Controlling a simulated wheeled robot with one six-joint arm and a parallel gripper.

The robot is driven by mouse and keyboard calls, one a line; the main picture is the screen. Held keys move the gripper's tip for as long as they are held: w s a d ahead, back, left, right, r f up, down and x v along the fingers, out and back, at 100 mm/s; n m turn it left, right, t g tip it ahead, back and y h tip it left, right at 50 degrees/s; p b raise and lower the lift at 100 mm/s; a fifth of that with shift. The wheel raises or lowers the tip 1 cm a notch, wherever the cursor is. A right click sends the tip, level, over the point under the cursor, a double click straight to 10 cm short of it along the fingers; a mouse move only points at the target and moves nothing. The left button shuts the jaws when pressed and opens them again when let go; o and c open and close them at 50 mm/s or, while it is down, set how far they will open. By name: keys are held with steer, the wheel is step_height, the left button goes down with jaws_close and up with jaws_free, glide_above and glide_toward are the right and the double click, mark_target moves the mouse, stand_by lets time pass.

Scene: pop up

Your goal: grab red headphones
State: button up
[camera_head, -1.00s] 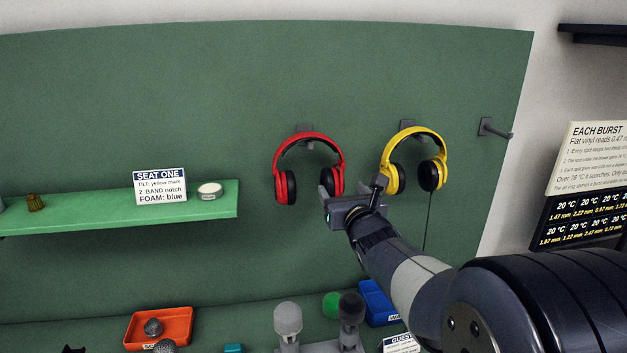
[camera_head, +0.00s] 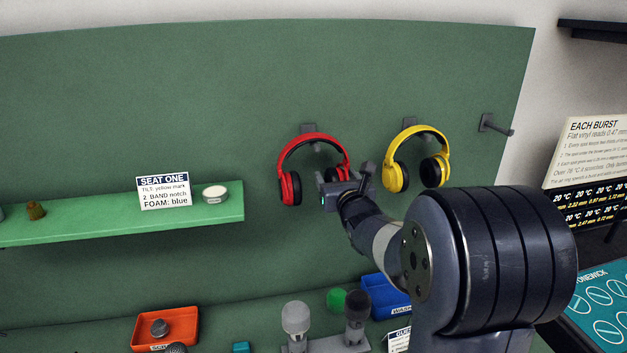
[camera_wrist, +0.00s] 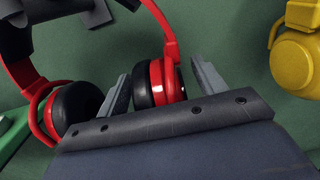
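The red headphones (camera_head: 313,138) hang by their band from a grey wall hook (camera_head: 309,130) on the green panel. They also show in the wrist view (camera_wrist: 165,78), with black ear pads facing each other. My gripper (camera_head: 345,172) is at the right ear cup. In the wrist view its two fingers (camera_wrist: 158,85) are apart, one on each side of the right red cup. The left finger lies between the two ear cups. I cannot tell whether either finger touches the cup. The lower part of the cup is hidden behind the gripper body.
Yellow headphones (camera_head: 416,131) hang close on the right, and an empty hook (camera_head: 494,126) is further right. A green shelf (camera_head: 110,221) with a sign and small items is at left. Below are microphones (camera_head: 296,318), an orange tray (camera_head: 192,313) and a blue bin (camera_head: 384,297).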

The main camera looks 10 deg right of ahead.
steer(key=c, duration=1.1)
steer(key=shift+r, duration=0.1)
